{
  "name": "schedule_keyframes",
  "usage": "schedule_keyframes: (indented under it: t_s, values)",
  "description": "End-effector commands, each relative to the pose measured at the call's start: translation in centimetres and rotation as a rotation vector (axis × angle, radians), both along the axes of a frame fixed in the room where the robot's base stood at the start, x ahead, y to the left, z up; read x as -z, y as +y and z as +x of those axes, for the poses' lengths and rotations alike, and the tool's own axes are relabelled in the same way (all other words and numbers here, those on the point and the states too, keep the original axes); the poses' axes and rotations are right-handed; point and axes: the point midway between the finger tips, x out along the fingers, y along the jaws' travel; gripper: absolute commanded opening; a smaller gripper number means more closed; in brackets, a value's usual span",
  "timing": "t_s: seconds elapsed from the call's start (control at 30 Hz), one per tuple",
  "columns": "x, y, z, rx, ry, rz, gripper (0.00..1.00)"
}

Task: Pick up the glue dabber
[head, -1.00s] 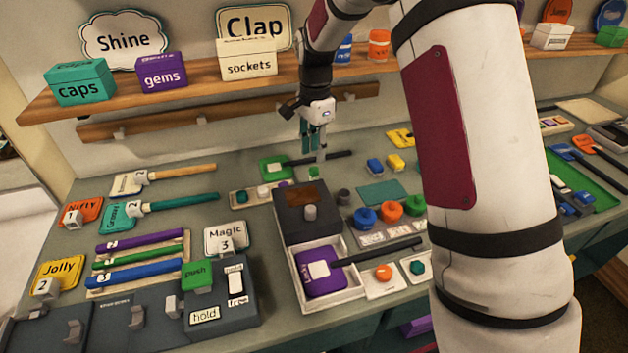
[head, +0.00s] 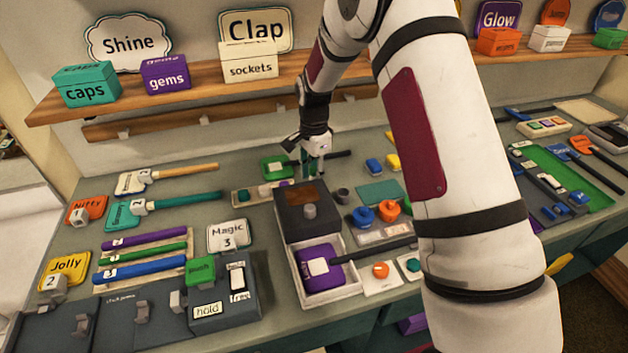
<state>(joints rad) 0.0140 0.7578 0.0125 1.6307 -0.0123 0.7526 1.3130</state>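I cannot tell for certain which thing is the glue dabber, as no readable label names it. The tray holds a white block (head: 264,190) and others. A small green block at its right end is largely hidden by my fingers. A green paddle (head: 272,168) with a dark handle lies just behind. The fingers are small and blurred, so their gap and any contact are unclear.
A dark box (head: 300,222) with a grey knob stands in front of my gripper. Blue (head: 363,216) and orange (head: 389,211) round pots stand to its right. A shelf (head: 200,97) with labelled boxes runs behind. My arm covers the bench's right middle.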

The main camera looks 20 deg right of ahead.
Motion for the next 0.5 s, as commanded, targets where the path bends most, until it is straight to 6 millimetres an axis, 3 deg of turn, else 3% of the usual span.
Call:
schedule_keyframes:
  t_s: [0.03, 0.17, 0.5]
  values:
    - [-0.01, 0.0, 0.0, 0.0, 0.0, 0.0, 0.27]
    - [-0.02, 0.0, -0.01, 0.0, 0.0, 0.0, 0.0]
    - [-0.14, -0.01, 0.01, 0.0, 0.0, 0.0, 0.0]
